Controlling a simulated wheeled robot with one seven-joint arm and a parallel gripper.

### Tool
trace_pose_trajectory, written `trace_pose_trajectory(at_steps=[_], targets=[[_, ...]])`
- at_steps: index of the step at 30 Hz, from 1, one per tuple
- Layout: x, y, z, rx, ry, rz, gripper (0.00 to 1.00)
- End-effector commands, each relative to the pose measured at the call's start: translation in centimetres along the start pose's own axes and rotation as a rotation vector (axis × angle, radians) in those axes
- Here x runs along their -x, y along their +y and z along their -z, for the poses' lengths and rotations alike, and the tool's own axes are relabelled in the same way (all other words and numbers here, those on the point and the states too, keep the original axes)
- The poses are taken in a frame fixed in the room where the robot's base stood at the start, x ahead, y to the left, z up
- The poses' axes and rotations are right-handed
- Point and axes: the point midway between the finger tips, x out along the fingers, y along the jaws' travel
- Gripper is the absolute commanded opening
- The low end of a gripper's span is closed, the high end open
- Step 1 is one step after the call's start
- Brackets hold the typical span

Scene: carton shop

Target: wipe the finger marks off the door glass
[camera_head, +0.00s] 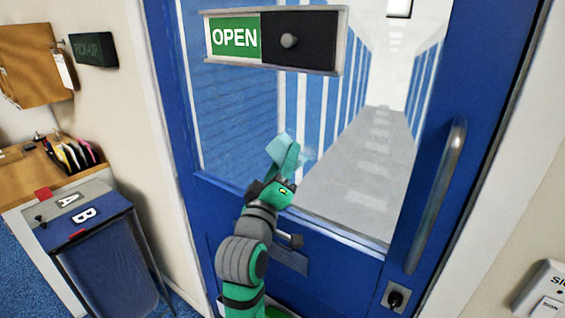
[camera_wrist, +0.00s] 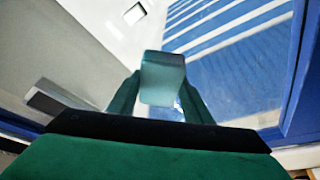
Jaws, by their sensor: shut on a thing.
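The door glass (camera_head: 345,150) is a tall pane in a blue door, with a corridor of blue and white panels behind it. My gripper (camera_head: 280,165) is at the lower part of the pane, shut on a pale teal cloth (camera_head: 284,151). In the wrist view, the cloth (camera_wrist: 162,78) sits between the two green fingers (camera_wrist: 160,95), in front of the glass (camera_wrist: 225,60). A faint whitish smudge (camera_head: 309,153) shows just right of the cloth. I cannot tell whether the cloth touches the glass.
An OPEN sign with a dark slider (camera_head: 275,40) crosses the top of the pane. A long metal handle (camera_head: 438,205) and a lock (camera_head: 396,297) are on the door's right side. A blue bin (camera_head: 105,250) and a desk (camera_head: 20,178) stand at left.

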Motion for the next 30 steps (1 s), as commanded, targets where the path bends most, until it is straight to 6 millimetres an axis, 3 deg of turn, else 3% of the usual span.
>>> trace_pose_trajectory(at_steps=[30], targets=[[1.9, 4.5, -4.7, 0.000, -0.001, -0.002, 0.28]])
